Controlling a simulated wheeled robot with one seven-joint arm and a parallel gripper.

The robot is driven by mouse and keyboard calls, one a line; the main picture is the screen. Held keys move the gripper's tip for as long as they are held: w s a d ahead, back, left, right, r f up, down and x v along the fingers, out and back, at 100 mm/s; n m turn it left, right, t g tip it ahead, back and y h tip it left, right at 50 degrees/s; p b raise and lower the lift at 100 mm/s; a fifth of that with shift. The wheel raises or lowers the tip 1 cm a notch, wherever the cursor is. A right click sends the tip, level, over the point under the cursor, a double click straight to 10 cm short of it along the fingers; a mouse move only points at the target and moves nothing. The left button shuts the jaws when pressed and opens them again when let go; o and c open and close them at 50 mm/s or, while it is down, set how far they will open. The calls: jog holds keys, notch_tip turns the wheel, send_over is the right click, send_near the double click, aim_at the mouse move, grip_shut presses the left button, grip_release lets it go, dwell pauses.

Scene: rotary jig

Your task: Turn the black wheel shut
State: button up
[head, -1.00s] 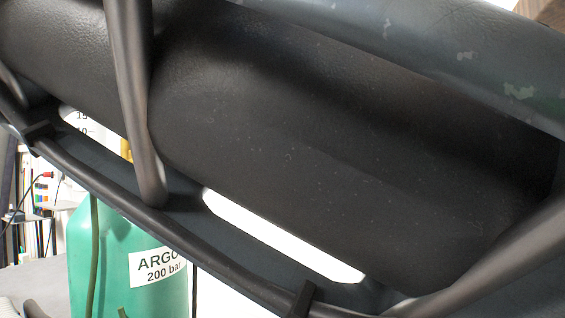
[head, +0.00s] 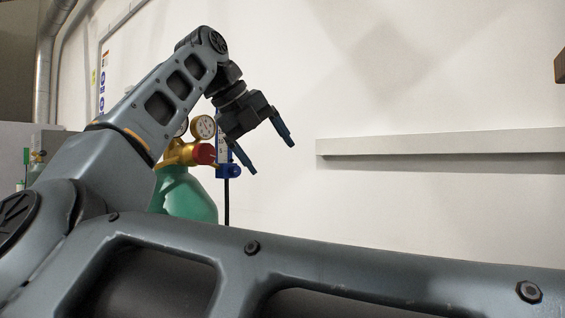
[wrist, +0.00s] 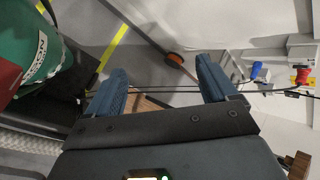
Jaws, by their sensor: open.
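My gripper (head: 270,157) is open and empty, with two blue fingers pointing down and right in the head view. It is in front of the pale wall, just right of a green gas cylinder (head: 190,197) with a brass regulator (head: 176,154), round gauges and a red knob (head: 203,153). In the wrist view, my gripper's fingers (wrist: 160,70) are spread with nothing between them. The green cylinder (wrist: 42,48) is at the upper left there, with a dark red thing in front of it. I cannot make out a black wheel in either view; my arm hides part of the cylinder.
A blue fitting (head: 229,171) hangs beside the regulator. A pale ledge (head: 440,142) runs along the wall at right. The wrist view shows a yellow floor strip (wrist: 113,47), a blue connector (wrist: 257,70) and a red one (wrist: 300,76).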

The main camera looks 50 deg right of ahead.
jog(key=shift+s+d+f+m+g+h, duration=0.15)
jog(key=shift+s+d+f+g+h, duration=0.25)
jog(key=shift+s+f, duration=0.15)
jog(key=shift+s+d+f+m+g+h, duration=0.15)
jog(key=shift+s+d+f+g+h, duration=0.2)
jog(key=shift+f, duration=0.25)
